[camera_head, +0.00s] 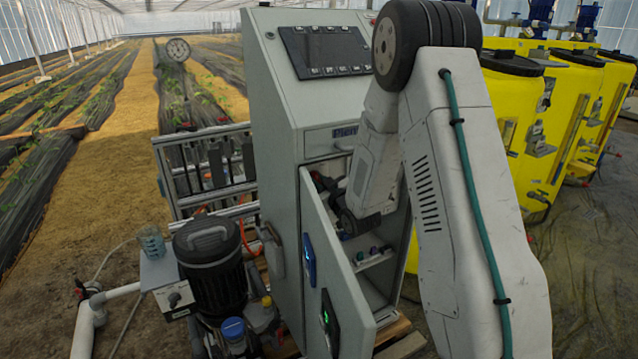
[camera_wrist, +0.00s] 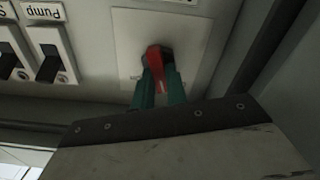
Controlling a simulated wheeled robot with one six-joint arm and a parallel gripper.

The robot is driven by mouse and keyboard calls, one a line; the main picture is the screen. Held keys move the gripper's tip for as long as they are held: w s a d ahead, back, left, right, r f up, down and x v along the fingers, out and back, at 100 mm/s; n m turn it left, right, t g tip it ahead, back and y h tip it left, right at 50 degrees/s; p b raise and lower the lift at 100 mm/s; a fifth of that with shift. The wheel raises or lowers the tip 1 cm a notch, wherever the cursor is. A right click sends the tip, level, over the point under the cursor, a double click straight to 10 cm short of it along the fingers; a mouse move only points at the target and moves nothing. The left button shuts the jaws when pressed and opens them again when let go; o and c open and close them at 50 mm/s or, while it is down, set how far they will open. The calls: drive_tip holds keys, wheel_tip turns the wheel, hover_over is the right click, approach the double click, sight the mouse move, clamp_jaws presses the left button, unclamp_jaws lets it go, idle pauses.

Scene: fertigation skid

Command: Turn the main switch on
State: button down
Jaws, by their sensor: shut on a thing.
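The main switch (camera_wrist: 154,57) is a red handle on a pale square plate (camera_wrist: 197,40) in the wrist view. My gripper (camera_wrist: 158,83) has two green fingers, one on each side of the red handle, and is shut on it. The handle looks slightly tilted in the picture; its exact setting is hard to read. In the head view my arm reaches into the open grey cabinet (camera_head: 281,110), and the switch and fingertips are hidden there by my arm and the cabinet.
The cabinet door (camera_head: 335,265) stands open towards the front. In the wrist view, black switches (camera_wrist: 47,62), one labelled "Pump", sit left of the main switch. A dark pump motor (camera_head: 212,265) stands left of the cabinet, and yellow tanks (camera_head: 570,110) stand right.

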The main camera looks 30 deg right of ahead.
drive_tip(key=m, duration=0.5)
drive_tip(key=shift+d+m, duration=0.15)
drive_tip(key=shift+m, duration=0.15)
drive_tip(key=m, duration=0.5)
drive_tip(key=shift+d+m, duration=0.15)
drive_tip(key=shift+m, duration=0.15)
drive_tip(key=c, duration=1.4)
unclamp_jaws()
drive_tip(key=s, duration=0.8)
